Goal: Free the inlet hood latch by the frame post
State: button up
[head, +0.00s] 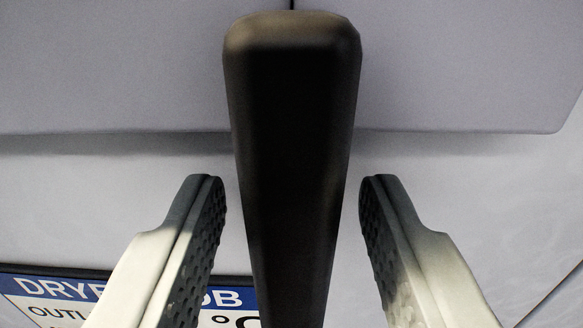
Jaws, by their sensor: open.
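A long dark bar (292,130), which looks like a latch handle, stands out in the middle of the head view. It runs from the top down past the bottom edge. My gripper (292,215) is open, with one pale, dark-padded finger on each side of the bar. A gap shows between each finger and the bar, so they look apart from it. Which latch the bar belongs to cannot be told here, and its mounting is hidden. The frame post cannot be made out for sure.
Behind the bar is a pale grey panel (130,65) with a lower edge and a thin seam at the top. A lighter surface (90,200) lies below it. A blue and white sign (60,290), partly reading "DRY" and "OUTL", shows at bottom left, partly covered by my finger.

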jog(key=shift+w, duration=0.15)
grip_shut()
jog(key=shift+n, duration=0.3)
jog(key=n, duration=0.3)
jog(key=shift+d+r+n, duration=0.1)
jog(key=shift+d+n, duration=0.05)
jog(key=shift+n, duration=1.75)
